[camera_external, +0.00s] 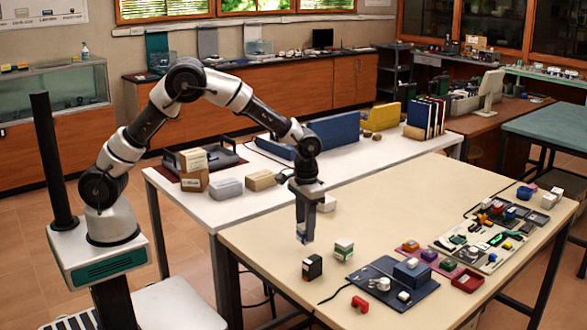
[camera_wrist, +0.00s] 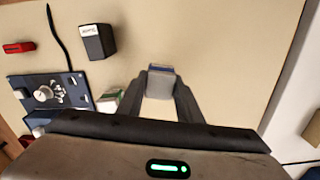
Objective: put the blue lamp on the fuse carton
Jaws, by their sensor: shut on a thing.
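My gripper (camera_external: 304,238) points down over the near table, left of the small boxes. It is shut on a small pale block with a blue face (camera_wrist: 160,82), mostly hidden by the fingers in the outside view. I cannot tell whether this is the blue lamp. A black box with a white label (camera_external: 312,267) stands close by; it also shows in the wrist view (camera_wrist: 97,40). A white and green carton (camera_external: 343,249) stands right of my gripper and partly shows in the wrist view (camera_wrist: 108,100). Their labels are too small to read, so the fuse carton is uncertain.
A dark blue panel (camera_external: 365,275) with a knob and a blue box (camera_external: 412,272) lies to the right. A red piece (camera_external: 360,304) and a black cable lie in front. Coloured trays and a tool board (camera_external: 480,265) fill the right side. The table's back middle is clear.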

